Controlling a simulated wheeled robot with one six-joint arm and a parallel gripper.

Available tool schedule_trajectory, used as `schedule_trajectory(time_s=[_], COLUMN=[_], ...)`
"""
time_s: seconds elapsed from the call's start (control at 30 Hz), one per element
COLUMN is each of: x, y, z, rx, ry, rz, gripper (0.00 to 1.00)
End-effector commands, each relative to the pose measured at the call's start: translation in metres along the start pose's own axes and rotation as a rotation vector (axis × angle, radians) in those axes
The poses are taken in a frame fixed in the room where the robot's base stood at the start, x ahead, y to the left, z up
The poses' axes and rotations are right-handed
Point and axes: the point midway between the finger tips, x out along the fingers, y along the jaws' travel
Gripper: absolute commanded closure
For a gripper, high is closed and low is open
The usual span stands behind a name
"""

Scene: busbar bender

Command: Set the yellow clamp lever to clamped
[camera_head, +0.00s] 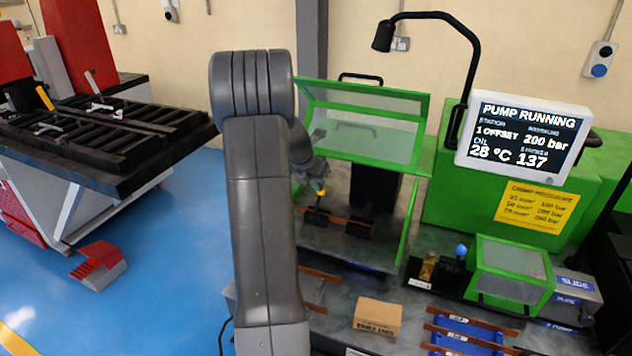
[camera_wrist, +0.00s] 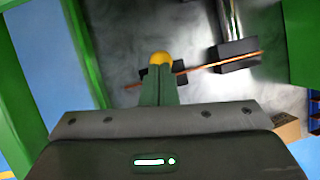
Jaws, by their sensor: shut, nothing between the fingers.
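The yellow knob of the clamp lever (camera_wrist: 160,58) shows in the wrist view just beyond the tips of my gripper (camera_wrist: 158,72). The shut fingers overlap its lower edge, and I cannot tell whether they touch it. In the head view the yellow lever (camera_head: 321,191) is a small spot above the copper bar, beside my gripper (camera_head: 319,181), partly hidden by my arm. A dark block (camera_wrist: 149,75) sits under the knob, largely behind the fingers. The lever's exact angle is hard to tell.
A copper bar (camera_wrist: 205,66) runs past the lever to a dark block (camera_wrist: 235,55). A raised green-framed guard (camera_head: 360,125) stands behind, with a green frame post (camera_head: 407,222) at right. A cardboard box (camera_head: 377,317) and a screen (camera_head: 522,132) are farther right.

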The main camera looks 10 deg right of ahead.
Motion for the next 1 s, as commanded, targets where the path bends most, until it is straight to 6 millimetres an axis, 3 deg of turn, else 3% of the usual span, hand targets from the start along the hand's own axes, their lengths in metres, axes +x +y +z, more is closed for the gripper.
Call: schedule_trajectory(time_s=[0.3,0.7,1.0], x=[0.023,0.050,0.059], y=[0.005,0.009,0.011], z=[0.016,0.017,0.017], rx=[0.000,0.000,0.000], ry=[0.001,0.001,0.000], rz=[-0.001,-0.001,0.000], gripper=[1.00,1.00,1.00])
